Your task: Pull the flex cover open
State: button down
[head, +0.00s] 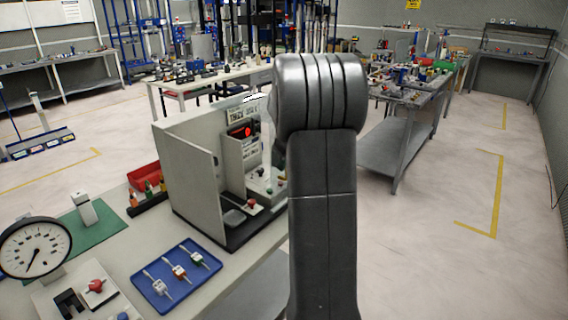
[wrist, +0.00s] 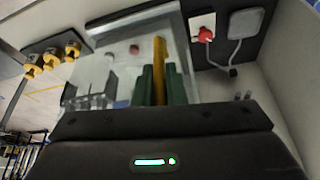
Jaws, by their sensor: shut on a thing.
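The flex cover (wrist: 182,48) looks like a clear, greyish sheet in the wrist view, with a yellow strip (wrist: 160,60) along it. My gripper (wrist: 160,82) has green fingers on both sides of the yellow strip and is shut on it. In the head view, a pale see-through sheet (head: 266,132) shows at the front of a grey walled booth (head: 190,165), partly behind my arm. My gripper is hidden behind my arm there. Through the cover in the wrist view, a dull red button (wrist: 134,49) shows.
A red knob (wrist: 205,35) on a white plate and a grey pad (wrist: 245,22) are beside the cover. Several yellow knobs (wrist: 52,58) are at the left. A blue tray (head: 177,275), a dial gauge (head: 35,247) and a red bin (head: 143,176) share the bench.

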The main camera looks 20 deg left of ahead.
jog(key=c, duration=1.5)
grip_release()
jog(key=shift+r, duration=0.1)
jog(key=v, duration=1.3)
jog(key=shift+s+d+r+b, duration=0.15)
jog(key=shift+r+b, duration=0.15)
jog(key=shift+f, duration=0.1)
jog(key=x, duration=1.3)
jog(key=shift+f+p, duration=0.1)
jog(key=shift+p, duration=0.2)
jog(key=shift+a+f, duration=0.25)
jog(key=shift+f, duration=0.05)
jog(key=shift+s+a+r, duration=0.1)
jog(key=shift+s+a, duration=0.05)
jog(key=shift+s, duration=0.3)
